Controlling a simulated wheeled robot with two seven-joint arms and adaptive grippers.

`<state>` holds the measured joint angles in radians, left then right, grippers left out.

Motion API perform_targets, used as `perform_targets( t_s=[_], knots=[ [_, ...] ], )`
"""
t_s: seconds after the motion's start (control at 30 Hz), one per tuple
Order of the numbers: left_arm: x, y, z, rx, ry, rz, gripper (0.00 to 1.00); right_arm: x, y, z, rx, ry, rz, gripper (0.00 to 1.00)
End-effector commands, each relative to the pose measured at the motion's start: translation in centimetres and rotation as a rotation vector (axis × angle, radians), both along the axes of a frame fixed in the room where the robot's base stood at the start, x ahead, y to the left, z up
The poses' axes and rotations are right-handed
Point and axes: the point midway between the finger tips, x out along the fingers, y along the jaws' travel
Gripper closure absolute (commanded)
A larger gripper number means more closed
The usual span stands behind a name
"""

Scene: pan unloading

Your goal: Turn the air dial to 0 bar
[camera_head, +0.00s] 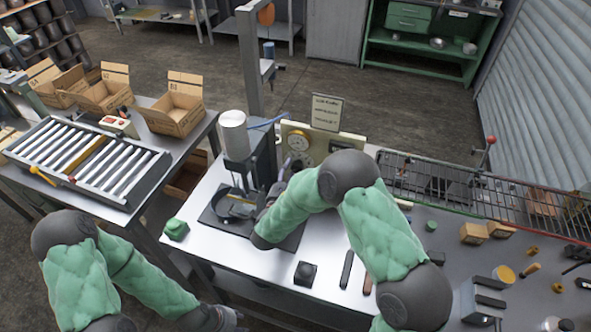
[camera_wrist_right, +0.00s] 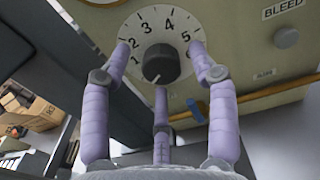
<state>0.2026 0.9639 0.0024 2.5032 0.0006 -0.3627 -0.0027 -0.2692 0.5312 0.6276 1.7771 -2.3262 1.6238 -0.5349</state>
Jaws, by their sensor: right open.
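The air dial (camera_wrist_right: 147,40) is a white numbered face with a dark round knob (camera_wrist_right: 160,65) in its middle, on a beige panel. A pale line on the knob points down and slightly left; the lowest part of the scale is hidden. My right gripper (camera_wrist_right: 162,72) is open, its lilac fingers spread around the dial, two at the sides and one below. I cannot tell whether they touch it. In the head view my right arm hides most of this gripper. My left gripper (camera_head: 226,318) is low at the bottom edge, away from the panel; its fingers are unclear.
A gauge (camera_head: 298,141) sits on the panel (camera_head: 347,140), with a sign (camera_head: 326,112) above. A machine with a white cylinder (camera_head: 233,134) stands left of my right gripper. A wire rack (camera_head: 470,190) lies right. A "BLEED" knob (camera_wrist_right: 286,37) is right of the dial.

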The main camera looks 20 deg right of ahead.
Motion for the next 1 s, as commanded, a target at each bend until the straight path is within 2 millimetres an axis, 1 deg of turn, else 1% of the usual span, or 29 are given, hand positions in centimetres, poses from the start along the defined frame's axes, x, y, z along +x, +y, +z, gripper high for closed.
perform_targets(
  t_s=[0.3, 0.5, 0.7, 1.0],
  knots=[
    [0.0, 0.0, 0.0, 0.0, 0.0, 0.0, 0.6, -5.0, 3.5, 0.1, -0.003, 0.0, 0.005, 0.4],
    [0.0, 0.0, 0.0, 0.0, 0.0, 0.0, 0.6, -7.6, 5.2, 0.1, -0.001, -0.002, 0.002, 0.4],
    [0.0, 0.0, 0.0, 0.0, 0.0, 0.0, 0.6, -8.8, 6.0, 0.1, -0.002, -0.002, 0.0, 0.4],
    [0.0, 0.0, 0.0, 0.0, 0.0, 0.0, 0.6, -9.0, 6.0, 0.1, -0.001, -0.002, -0.001, 0.4]
  ],
)
